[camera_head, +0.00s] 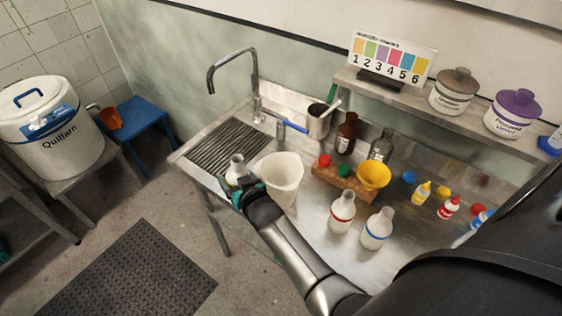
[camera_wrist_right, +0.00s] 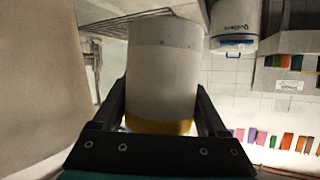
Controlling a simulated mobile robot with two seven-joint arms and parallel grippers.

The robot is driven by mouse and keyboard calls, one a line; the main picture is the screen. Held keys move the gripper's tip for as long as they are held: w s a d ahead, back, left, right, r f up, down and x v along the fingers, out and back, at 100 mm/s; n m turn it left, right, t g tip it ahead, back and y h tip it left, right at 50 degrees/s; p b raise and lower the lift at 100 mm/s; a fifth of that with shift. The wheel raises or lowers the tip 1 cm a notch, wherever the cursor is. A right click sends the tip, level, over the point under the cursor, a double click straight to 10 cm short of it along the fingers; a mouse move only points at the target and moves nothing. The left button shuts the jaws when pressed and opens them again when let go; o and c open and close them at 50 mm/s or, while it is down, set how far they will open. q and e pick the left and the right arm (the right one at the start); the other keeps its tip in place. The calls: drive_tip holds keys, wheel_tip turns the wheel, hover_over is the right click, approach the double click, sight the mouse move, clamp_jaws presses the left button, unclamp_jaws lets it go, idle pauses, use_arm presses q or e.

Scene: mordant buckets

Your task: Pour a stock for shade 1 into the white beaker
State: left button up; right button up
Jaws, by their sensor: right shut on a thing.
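My right gripper (camera_head: 240,192) is shut on a white bottle (camera_head: 236,168) just left of the white beaker (camera_head: 281,178). The bottle has a narrow neck and looks near upright in the head view. In the right wrist view the bottle (camera_wrist_right: 163,70) sits between the fingers (camera_wrist_right: 162,112), with a yellow band near them. The beaker stands on the steel counter; its inside looks empty from here. The white bottles with a red band (camera_head: 342,212) and a blue band (camera_head: 377,229) stand right of it. The shade card (camera_head: 391,60) shows 1 as yellow. My left gripper is not in view.
A tap (camera_head: 250,80) rises over the drain grid (camera_head: 228,145). Small dropper bottles (camera_head: 422,192) stand at the right. Lidded jars (camera_head: 453,92) sit on the shelf.

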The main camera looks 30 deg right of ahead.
sight(234, 160)
drive_tip(key=shift+m, duration=0.3)
wheel_tip(234, 160, up, 5)
drive_tip(key=shift+f+p, duration=0.2)
drive_tip(key=shift+p, duration=1.05)
drive_tip(key=shift+f+y+b, duration=0.3)
drive_tip(key=shift+b, duration=0.2)
drive_tip(key=shift+f+m+t, duration=0.15)
drive_tip(key=shift+m+t, duration=0.15)
drive_tip(key=shift+m, duration=0.1)
drive_tip(key=shift+d+r+m+y+b, duration=0.2)
drive_tip(key=shift+m+y+b, duration=0.1)
drive_tip(key=shift+b, duration=0.15)
drive_tip(key=shift+r+m+t, duration=0.3)
drive_tip(key=shift+r, duration=0.35)
drive_tip(key=shift+s+r+y, duration=0.1)
drive_tip(key=shift+r+y, duration=0.1)
drive_tip(key=shift+y, duration=0.1)
drive_tip(key=shift+d+r+m+t+y+b, duration=0.25)
drive_tip(key=shift+r+m+t+b, duration=0.2)
drive_tip(key=shift+m+b, duration=0.35)
drive_tip(key=shift+a+f+m+b, duration=0.1)
drive_tip(key=shift+f+m+b, duration=0.1)
drive_tip(key=shift+m+b, duration=0.45)
drive_tip(key=shift+r, duration=0.1)
drive_tip(key=shift+r+t+y, duration=0.15)
drive_tip(key=shift+t+y, duration=0.1)
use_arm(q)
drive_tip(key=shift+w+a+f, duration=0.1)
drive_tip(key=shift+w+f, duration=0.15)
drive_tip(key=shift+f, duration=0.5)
